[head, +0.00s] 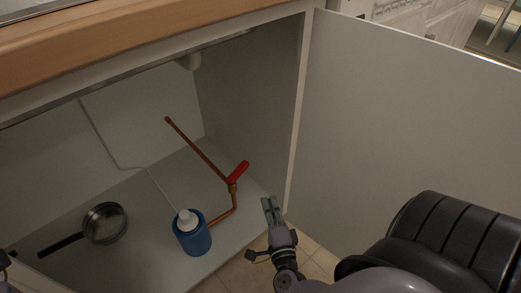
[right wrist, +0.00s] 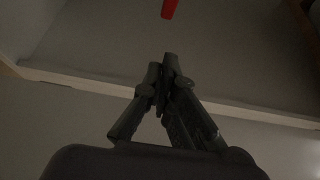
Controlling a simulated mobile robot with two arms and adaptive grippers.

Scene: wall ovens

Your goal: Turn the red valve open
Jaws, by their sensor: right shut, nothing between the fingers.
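The red valve handle (head: 238,171) sits on a copper pipe (head: 196,148) inside the open cabinet, to the right of a blue container. It is tilted, its upper end pointing right. Its red end also shows at the top of the right wrist view (right wrist: 169,8). My right gripper (head: 270,205) is shut and empty, in front of the cabinet opening, below and right of the valve and apart from it. In the right wrist view its fingertips (right wrist: 170,62) are together, below the red handle. At the left edge of the head view only a small dark part shows, and my left gripper cannot be made out.
A blue container with a white top (head: 193,238) stands on the cabinet floor, close to the pipe's lower bend. A pan (head: 104,223) lies at the left. The open cabinet door (head: 400,125) is at the right, and the wooden counter (head: 130,45) overhangs above.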

